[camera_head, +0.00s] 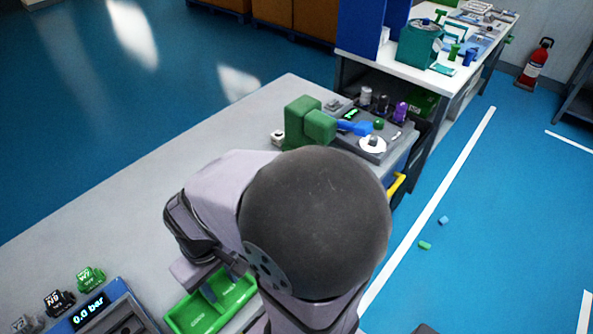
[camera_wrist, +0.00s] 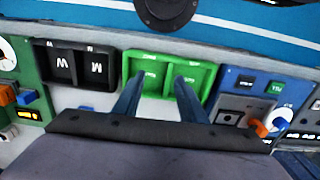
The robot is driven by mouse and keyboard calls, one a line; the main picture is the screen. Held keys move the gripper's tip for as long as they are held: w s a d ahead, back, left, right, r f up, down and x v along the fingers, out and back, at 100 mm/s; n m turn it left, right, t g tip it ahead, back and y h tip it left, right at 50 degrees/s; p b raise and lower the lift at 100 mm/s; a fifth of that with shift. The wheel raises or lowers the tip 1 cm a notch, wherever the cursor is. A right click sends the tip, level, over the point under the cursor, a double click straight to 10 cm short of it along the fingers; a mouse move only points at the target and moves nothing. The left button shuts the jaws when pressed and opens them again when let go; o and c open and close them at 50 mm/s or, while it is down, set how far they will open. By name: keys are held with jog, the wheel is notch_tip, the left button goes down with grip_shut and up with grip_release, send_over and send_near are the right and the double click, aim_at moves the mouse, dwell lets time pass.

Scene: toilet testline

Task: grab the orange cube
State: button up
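My gripper (camera_wrist: 159,80) is open, its two blue fingers apart and nothing seen between them. It is over a green two-compartment tray (camera_wrist: 164,57); the compartments look empty. In the head view the tray (camera_head: 222,311) is at the bottom, partly hidden by my arm. I cannot make out a clear orange cube. In the wrist view a small orange piece (camera_wrist: 258,129) sits on the blue device to the right of my fingers, and another orange piece (camera_wrist: 7,96) is on the green device at the far left. I cannot tell whether either is a loose cube.
A black two-compartment tray (camera_wrist: 80,65) lies left of the green one. In the head view, a green block (camera_head: 305,124) and a grey panel with knobs stand at the bench's far end. A blue device (camera_head: 100,312) is bottom left. The bench middle (camera_head: 200,145) is clear.

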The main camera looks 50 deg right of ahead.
jog(key=o, duration=0.5)
jog(key=shift+o, duration=0.2)
jog(key=w+d+n+h, duration=0.1)
jog(key=w+d+n, duration=0.45)
jog(key=d, duration=0.35)
jog(key=w+d+n+h, duration=0.1)
jog(key=w+d+n, duration=0.3)
jog(key=w+d, duration=0.4)
jog(key=d+n+h, duration=0.2)
jog(key=d+n, duration=0.7)
jog(key=d, duration=1.3)
jog(key=shift+m, duration=0.25)
jog(key=shift+p+x, duration=0.95)
jog(key=shift+x, duration=3.1)
